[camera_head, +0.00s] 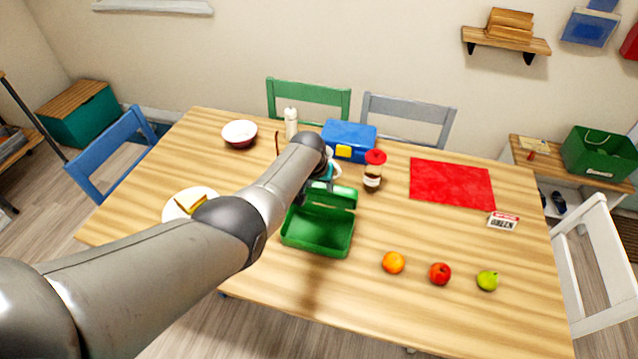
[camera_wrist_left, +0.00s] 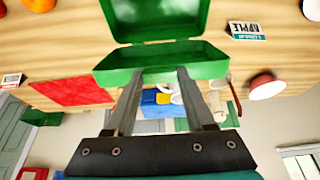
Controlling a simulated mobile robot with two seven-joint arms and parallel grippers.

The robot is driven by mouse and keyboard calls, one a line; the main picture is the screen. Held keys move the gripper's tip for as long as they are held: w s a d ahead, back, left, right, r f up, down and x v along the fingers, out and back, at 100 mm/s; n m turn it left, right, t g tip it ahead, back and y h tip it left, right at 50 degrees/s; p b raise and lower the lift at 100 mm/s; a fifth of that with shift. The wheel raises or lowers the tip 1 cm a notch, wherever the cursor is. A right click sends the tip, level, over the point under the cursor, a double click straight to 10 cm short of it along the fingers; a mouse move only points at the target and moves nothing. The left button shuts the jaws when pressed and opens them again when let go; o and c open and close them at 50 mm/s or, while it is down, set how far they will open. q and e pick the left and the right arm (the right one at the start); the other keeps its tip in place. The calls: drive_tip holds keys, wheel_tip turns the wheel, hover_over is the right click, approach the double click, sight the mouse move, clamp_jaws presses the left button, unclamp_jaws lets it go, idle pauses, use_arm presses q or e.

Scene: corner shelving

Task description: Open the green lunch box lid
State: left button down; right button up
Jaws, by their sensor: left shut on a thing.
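The green lunch box (camera_head: 318,243) stands on the table left of the fruit, and its inside shows empty. Its lid (camera_head: 338,197) is raised at the back of the box, tilted away from the base. In the left wrist view the lid (camera_wrist_left: 160,58) is right at my fingertips, with the box base (camera_wrist_left: 118,20) beyond it. My left gripper (camera_wrist_left: 161,74) is shut on the lid's edge. In the head view my left arm partly hides the gripper (camera_head: 323,184) and the lid's left part. My right gripper is in neither view.
A red-capped jar (camera_head: 373,172) and a blue box (camera_head: 349,138) stand close behind the lid. An orange (camera_head: 393,263), a red apple (camera_head: 440,273) and a green apple (camera_head: 487,281) lie to the right. A red mat (camera_head: 451,184) lies further back.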

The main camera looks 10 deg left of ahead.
idle(0.4)
use_arm(q)
drive_tip(key=shift+c, duration=1.2)
unclamp_jaws()
drive_tip(key=shift+r, duration=0.1)
drive_tip(key=p+v, duration=0.6)
drive_tip(key=v, duration=0.9)
